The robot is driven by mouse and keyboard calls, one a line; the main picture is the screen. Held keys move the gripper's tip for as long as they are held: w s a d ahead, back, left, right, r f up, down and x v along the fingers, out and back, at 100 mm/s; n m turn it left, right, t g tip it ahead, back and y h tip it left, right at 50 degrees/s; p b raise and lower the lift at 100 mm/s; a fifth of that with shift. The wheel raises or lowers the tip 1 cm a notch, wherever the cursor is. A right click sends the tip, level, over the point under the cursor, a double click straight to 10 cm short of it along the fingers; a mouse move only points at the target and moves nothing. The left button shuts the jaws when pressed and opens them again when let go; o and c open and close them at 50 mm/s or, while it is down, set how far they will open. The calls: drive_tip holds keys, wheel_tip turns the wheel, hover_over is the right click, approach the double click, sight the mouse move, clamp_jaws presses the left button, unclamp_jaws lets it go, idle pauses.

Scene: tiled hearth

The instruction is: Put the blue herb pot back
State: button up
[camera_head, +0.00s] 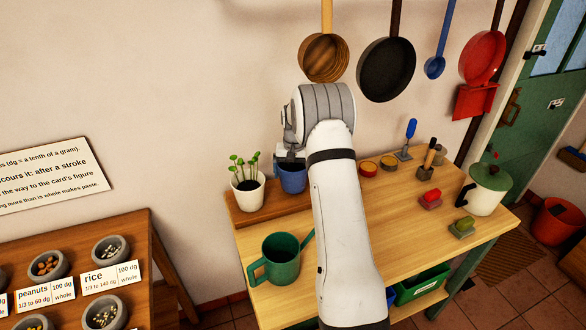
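The blue herb pot (292,181) is at the back left of the wooden workbench, just right of a white pot with green seedlings (248,194). It looks upright, and no plant shows above its rim. My gripper (290,158) is right at the top of the blue pot, pointing down. The wrist hides the fingertips, so I cannot tell whether they are closed on the pot. I also cannot tell whether the pot's base rests on the darker back strip (267,209).
A lidded white pot (489,189), a red block (430,199) and a green block (463,227) are at the right. Pans (387,69) hang above. My arm crosses the bench middle.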

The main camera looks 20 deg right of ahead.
drive_tip(key=shift+f, duration=0.55)
drive_tip(key=shift+f+b, duration=0.6)
drive_tip(key=o, duration=1.1)
drive_tip(key=shift+r, duration=0.1)
drive_tip(key=shift+r, duration=0.35)
wheel_tip(320, 180, up, 7)
drive_tip(key=shift+r+b, duration=0.1)
drive_tip(key=shift+b, duration=0.7)
